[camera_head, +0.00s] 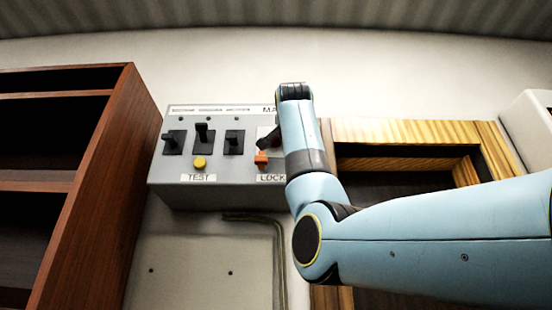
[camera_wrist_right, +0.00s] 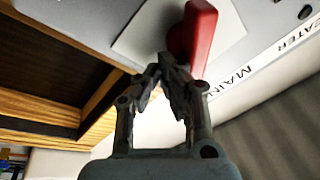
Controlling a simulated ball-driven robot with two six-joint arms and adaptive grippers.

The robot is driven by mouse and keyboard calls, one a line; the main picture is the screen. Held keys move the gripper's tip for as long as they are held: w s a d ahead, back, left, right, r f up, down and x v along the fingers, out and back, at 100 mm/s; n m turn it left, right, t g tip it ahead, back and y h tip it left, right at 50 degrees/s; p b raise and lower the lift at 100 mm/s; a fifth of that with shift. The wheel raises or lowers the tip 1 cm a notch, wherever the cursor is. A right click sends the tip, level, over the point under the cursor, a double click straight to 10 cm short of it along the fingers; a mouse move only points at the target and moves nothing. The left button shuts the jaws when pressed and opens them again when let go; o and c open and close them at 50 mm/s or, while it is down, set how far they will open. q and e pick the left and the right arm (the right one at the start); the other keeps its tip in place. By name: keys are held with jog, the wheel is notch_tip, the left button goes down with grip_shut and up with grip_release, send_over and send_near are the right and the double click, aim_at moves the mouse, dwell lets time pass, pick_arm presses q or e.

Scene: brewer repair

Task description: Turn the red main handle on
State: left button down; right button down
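The grey switch panel (camera_head: 225,178) is on the wall, its "MAIN" label partly hidden behind my right arm in the head view. The red main handle (camera_wrist_right: 199,32) shows in the right wrist view, standing out from a pale plate on the panel. My right gripper (camera_wrist_right: 160,68) has its fingertips together just beside the handle, with nothing visible between them; whether they touch it I cannot tell. In the head view my right forearm hides the handle and most of that gripper. An orange-red tab (camera_head: 261,158) sits above the "LOCK" label. My left gripper is not in view.
Black switches (camera_head: 203,134) and a yellow button (camera_head: 199,163) above "TEST" are on the panel's left part. A brown shelf (camera_head: 95,170) stands at left. A yellow wooden frame (camera_head: 400,131) is behind my right arm. A conduit (camera_head: 278,250) runs below the panel.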

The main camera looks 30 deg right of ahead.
jog(key=shift+r, duration=0.2)
dwell(0.3)
jog(key=shift+r+p, duration=0.45)
jog(key=shift+p, duration=0.05)
jog(key=shift+s+a, duration=0.1)
jog(key=s+a+b, duration=0.2)
jog(key=s+b, duration=0.3)
jog(key=s, duration=0.4)
jog(key=shift+s+a+b, duration=0.35)
jog(key=shift+s+b, duration=0.05)
dwell(0.4)
